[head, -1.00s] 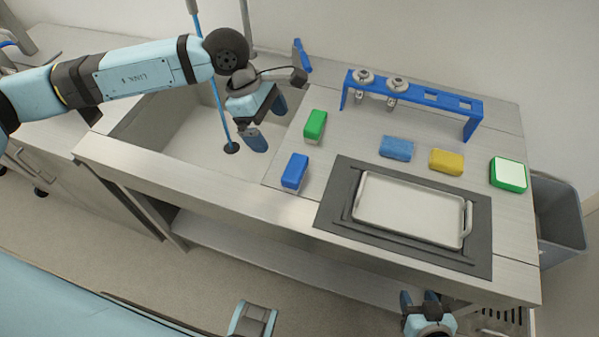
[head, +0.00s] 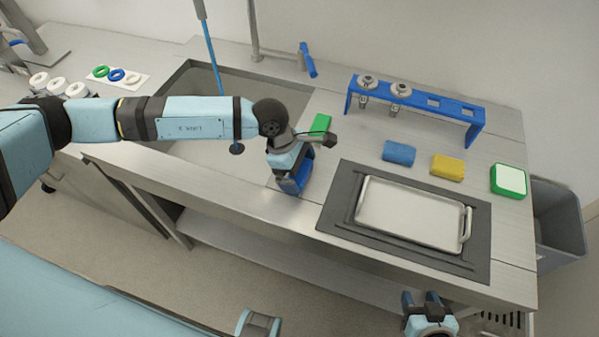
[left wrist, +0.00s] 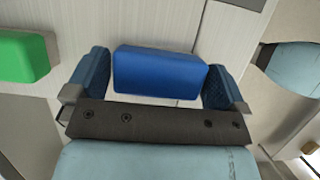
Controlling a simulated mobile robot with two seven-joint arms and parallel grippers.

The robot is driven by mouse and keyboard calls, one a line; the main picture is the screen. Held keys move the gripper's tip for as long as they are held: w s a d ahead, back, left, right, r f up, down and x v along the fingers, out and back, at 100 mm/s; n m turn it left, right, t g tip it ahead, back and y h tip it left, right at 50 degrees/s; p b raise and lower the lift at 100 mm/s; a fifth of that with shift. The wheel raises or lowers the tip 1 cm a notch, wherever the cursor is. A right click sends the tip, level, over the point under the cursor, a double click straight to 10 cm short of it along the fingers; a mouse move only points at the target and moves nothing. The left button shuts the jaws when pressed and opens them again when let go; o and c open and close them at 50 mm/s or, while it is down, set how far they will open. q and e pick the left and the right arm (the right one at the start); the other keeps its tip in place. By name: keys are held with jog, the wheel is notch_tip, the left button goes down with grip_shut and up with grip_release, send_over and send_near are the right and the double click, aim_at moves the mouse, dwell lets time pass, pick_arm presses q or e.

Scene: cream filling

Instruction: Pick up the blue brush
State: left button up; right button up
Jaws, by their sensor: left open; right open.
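The blue brush (left wrist: 158,72) shows in the left wrist view as a dark blue block with a pale underside, on the metal counter. My left gripper (left wrist: 156,84) is open, with one finger on each side of the brush and narrow gaps at its ends. In the head view my left gripper (head: 291,178) is above the brush's spot at the counter's front and largely hides it. My right gripper (head: 428,302) is open and empty, low in front of the counter.
A green brush (head: 320,123) lies close behind the left gripper. A metal tray (head: 410,212) on a dark mat (head: 334,205) is to the right. A blue sponge (head: 399,152), yellow sponge (head: 447,168) and blue rack (head: 420,97) stand further back. The sink (head: 185,85) is left.

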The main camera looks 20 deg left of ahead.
pick_arm(q)
jog(key=shift+f, duration=0.15)
jog(key=c, duration=0.6)
jog(key=shift+c, duration=0.2)
notch_tip(320, 180, up, 20)
jog(key=b, duration=0.2)
